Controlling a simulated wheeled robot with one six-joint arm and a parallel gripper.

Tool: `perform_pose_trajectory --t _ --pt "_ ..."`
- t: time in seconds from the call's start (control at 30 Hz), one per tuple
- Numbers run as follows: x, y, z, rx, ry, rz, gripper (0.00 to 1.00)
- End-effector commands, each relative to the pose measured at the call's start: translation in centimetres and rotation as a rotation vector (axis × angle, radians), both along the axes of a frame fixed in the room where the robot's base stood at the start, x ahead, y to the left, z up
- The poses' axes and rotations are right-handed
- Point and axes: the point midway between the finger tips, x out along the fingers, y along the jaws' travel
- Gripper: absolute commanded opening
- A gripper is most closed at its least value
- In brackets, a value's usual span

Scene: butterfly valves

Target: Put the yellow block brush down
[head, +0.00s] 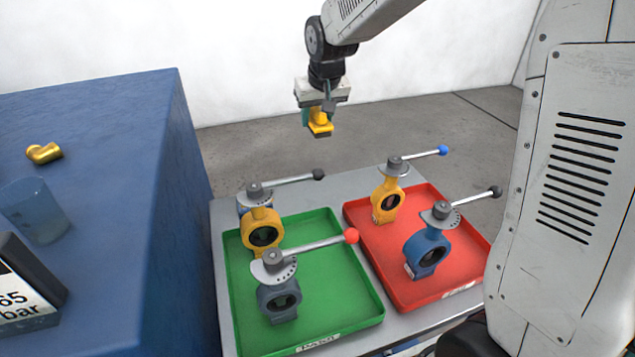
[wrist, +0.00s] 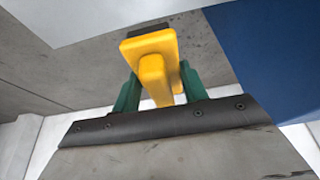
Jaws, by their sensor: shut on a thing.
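The yellow block brush (head: 320,122) is held by my gripper (head: 318,110) in the air, above and behind the far edge of the metal table, with its dark bristle side facing down. In the wrist view the brush (wrist: 155,75) sits between the two green fingers of my gripper (wrist: 158,90), which are shut on its yellow handle. The brush touches nothing else that I can see.
A green tray (head: 335,292) and a red tray (head: 425,292) stand on the metal table (head: 228,207), holding several butterfly valves with raised levers. A blue bench (head: 120,130) at the left carries a brass elbow fitting (head: 44,153) and a blue cup (head: 36,212).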

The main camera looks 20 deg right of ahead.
Motion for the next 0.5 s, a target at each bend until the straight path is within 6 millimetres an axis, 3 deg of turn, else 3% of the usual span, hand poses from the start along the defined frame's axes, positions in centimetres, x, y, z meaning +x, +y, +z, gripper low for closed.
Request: perform_pose_trajectory --t 0.3,0.5 --pt "-0.1 0.0 -8.9 -0.001 0.005 0.000 0.25" --pt "-0.1 0.0 -13.7 -0.001 0.004 0.001 0.25"
